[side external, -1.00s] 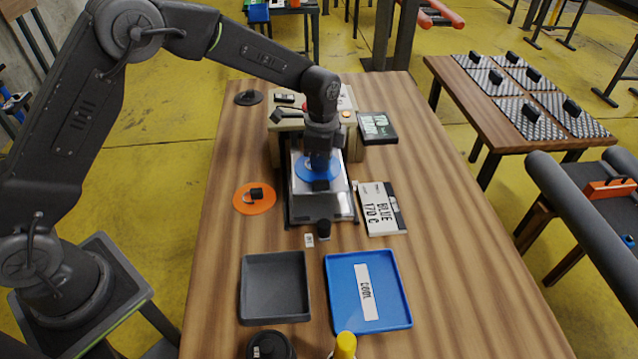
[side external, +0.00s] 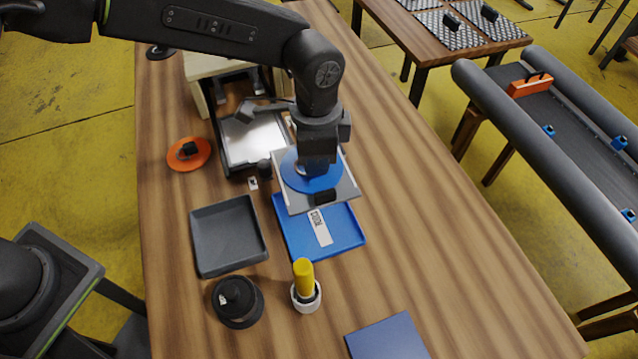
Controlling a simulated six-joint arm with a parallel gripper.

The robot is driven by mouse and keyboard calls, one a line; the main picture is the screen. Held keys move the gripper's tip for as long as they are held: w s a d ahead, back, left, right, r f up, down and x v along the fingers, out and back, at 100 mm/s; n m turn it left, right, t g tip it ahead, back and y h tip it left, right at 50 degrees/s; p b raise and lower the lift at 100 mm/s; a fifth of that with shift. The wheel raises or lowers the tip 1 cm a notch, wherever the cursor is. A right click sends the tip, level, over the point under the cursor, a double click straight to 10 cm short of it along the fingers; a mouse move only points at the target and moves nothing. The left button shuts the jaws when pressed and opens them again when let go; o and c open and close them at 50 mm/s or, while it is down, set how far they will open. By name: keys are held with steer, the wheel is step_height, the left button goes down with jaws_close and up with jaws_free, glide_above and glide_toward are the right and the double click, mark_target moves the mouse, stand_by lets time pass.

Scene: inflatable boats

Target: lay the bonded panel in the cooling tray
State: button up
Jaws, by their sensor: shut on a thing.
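The bonded panel is a grey sheet (side external: 347,187) with a blue disc (side external: 292,177) on it and a small black block at its near edge. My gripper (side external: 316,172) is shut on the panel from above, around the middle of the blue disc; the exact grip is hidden. The panel hangs over the far part of the blue cooling tray (side external: 346,236), covering that end. The tray has a white label, partly readable as COOL. I cannot tell the gap between panel and tray.
A heated press (side external: 250,140) with its bare plate stands behind. A dark grey tray (side external: 228,236) lies left of the blue one. A yellow-topped bottle (side external: 304,280), a black round item (side external: 237,300) and an orange disc (side external: 188,153) stand nearby.

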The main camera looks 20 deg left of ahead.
glide_toward(319, 216)
steer(key=shift+f, duration=2.2)
steer(key=shift+f, duration=1)
steer(key=o, duration=1.7)
steer(key=shift+r, duration=4)
